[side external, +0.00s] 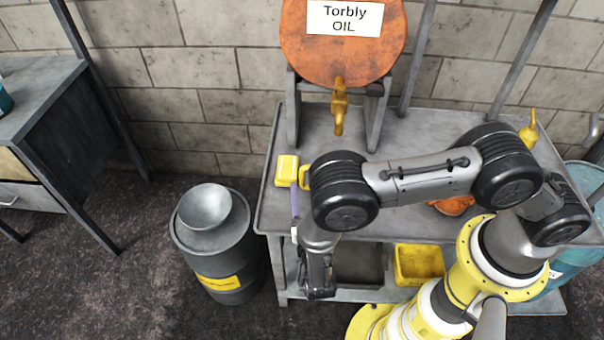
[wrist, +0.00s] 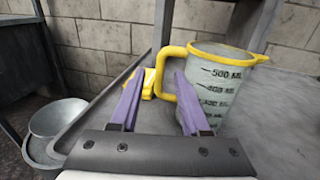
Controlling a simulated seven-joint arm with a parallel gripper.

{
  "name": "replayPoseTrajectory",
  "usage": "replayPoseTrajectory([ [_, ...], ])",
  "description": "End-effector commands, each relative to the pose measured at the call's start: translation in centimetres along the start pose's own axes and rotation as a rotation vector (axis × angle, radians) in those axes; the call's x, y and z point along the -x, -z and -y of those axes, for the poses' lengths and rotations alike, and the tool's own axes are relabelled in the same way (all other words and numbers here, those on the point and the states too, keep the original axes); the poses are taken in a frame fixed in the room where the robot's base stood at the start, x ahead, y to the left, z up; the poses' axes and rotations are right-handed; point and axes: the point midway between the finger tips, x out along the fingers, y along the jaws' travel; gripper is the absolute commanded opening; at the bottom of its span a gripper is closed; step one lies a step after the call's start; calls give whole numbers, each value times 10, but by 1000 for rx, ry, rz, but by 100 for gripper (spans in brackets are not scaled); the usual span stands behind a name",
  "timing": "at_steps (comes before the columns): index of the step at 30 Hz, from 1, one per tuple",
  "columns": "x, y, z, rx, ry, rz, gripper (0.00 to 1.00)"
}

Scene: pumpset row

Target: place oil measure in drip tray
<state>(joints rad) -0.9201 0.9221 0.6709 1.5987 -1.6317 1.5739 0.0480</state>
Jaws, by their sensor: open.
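The oil measure (wrist: 222,88) is a clear jug with a yellow rim and handle and dark volume marks. It stands upright on the bench top, right of centre in the wrist view. My gripper (wrist: 160,76) is open, with the jug's handle appearing between its purple fingertips; contact cannot be told. In the side view my gripper (side external: 296,200) is at the bench's left end, and my arm hides most of the jug, leaving a bit of yellow handle. A dark shallow tray (side external: 358,266) on the lower shelf looks like the drip tray.
A yellow box (side external: 286,170) stands just beyond the jug. A yellow bin (side external: 420,265) sits beside the dark tray. An orange oil drum (side external: 343,45) with a tap is above the bench (side external: 415,125). A grey drum with a funnel (side external: 206,207) stands left.

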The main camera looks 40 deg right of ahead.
Motion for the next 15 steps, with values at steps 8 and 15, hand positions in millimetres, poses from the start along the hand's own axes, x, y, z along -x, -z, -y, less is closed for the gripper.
replayPoseTrajectory([
  [8,32,0,0,1,-1,-1,46],
  [15,35,0,1,0,1,0,46],
])
